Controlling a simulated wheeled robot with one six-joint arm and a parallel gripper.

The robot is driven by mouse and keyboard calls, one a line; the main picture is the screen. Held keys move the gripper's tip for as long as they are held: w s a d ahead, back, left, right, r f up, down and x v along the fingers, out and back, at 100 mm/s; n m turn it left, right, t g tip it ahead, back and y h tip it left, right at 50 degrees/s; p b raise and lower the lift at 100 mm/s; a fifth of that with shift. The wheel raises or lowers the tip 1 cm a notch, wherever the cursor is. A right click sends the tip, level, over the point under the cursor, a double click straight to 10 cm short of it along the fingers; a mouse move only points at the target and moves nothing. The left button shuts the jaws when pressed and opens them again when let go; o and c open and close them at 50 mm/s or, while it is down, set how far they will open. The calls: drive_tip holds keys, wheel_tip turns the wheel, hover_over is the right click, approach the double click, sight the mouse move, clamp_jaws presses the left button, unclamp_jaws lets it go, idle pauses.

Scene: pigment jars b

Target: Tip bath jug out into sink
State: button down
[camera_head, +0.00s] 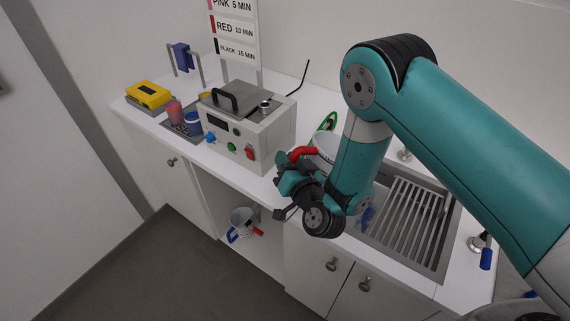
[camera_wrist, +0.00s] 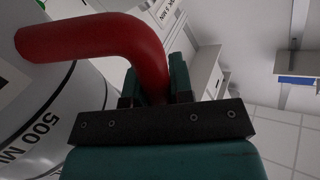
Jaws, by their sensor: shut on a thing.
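The jug (camera_wrist: 45,115) is a pale vessel with dark "500 M…" lettering, seen very close at the left of the wrist view. Its thick red handle (camera_wrist: 95,38) runs between the jaws of my gripper (camera_wrist: 158,88), which is shut on it. In the head view the red handle (camera_head: 301,152) shows at my gripper (camera_head: 290,172), with part of the pale jug body (camera_head: 325,146) behind my arm. The sink (camera_head: 446,232), with a slatted metal rack (camera_head: 405,215), lies to the right of my gripper. My arm hides part of the sink and jug. The jug's contents are not visible.
A grey bath unit (camera_head: 258,135) with buttons stands left of my gripper. Another jug (camera_head: 244,220) is in the open bay below. A tap lever (camera_head: 486,258) is at right.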

sight(306, 151)
drive_tip(key=shift+w+d+r+m+b, duration=0.25)
drive_tip(key=shift+d+r+m+b, duration=0.25)
drive_tip(key=shift+r+m, duration=0.25)
drive_tip(key=shift+w+d+r+m+b, duration=0.25)
drive_tip(key=shift+d+r+m+b, duration=0.25)
drive_tip(key=shift+r+m+b, duration=0.3)
drive_tip(key=shift+w+d+r+m+b, duration=0.25)
drive_tip(key=shift+d+r+m+b, duration=0.25)
drive_tip(key=shift+b, duration=0.4)
drive_tip(key=shift+w+d+r+m+b, duration=0.25)
drive_tip(key=shift+d+m+b, duration=0.35)
drive_tip(key=shift+b, duration=0.45)
drive_tip(key=shift+w+d+r+m+b, duration=0.2)
drive_tip(key=shift+d+m+b, duration=0.3)
drive_tip(key=shift+b, duration=0.5)
drive_tip(key=shift+w+d+r+m+b, duration=0.15)
drive_tip(key=shift+w+d+m+b, duration=0.75)
drive_tip(key=shift+d+m+b, duration=0.8)
drive_tip(key=shift+w+d+r+m+b, duration=0.1)
drive_tip(key=shift+w+d+m+b, duration=0.95)
drive_tip(key=shift+d, duration=1.1)
drive_tip(key=shift+w+d+r+m+b, duration=0.15)
drive_tip(key=shift+w+d+m+b, duration=0.55)
drive_tip(key=shift+d+m+b, duration=1.1)
drive_tip(key=shift+d+n, duration=0.2)
drive_tip(key=shift+n, duration=0.1)
